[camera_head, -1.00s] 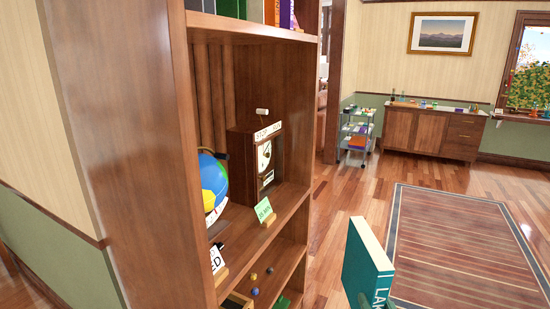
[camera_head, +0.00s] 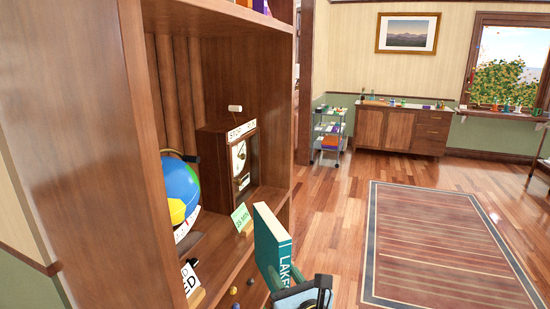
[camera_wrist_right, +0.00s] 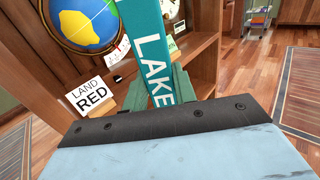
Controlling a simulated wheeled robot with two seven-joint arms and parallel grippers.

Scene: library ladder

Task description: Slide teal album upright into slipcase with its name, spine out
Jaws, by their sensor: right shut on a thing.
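The teal album (camera_head: 272,246) stands roughly upright in front of the bookcase's right edge, with "LAKE" lettering on its spine facing me. It also shows in the right wrist view (camera_wrist_right: 146,48), leaning slightly. My right gripper (camera_head: 298,290) is shut on the album's lower part, and its two green fingers (camera_wrist_right: 158,92) press on either side of the spine. The album's lower end is hidden by the gripper. No slipcase can be made out in these frames. My left gripper is not in view.
The bookcase (camera_head: 90,130) fills the left. Its shelf holds a globe (camera_head: 180,190), a boxed clock (camera_head: 236,165), a green card (camera_head: 241,217) and a "LAND RED" sign (camera_wrist_right: 90,96). A trolley (camera_head: 328,135), a cabinet (camera_head: 390,128) and a rug (camera_head: 440,240) lie beyond, with open floor around.

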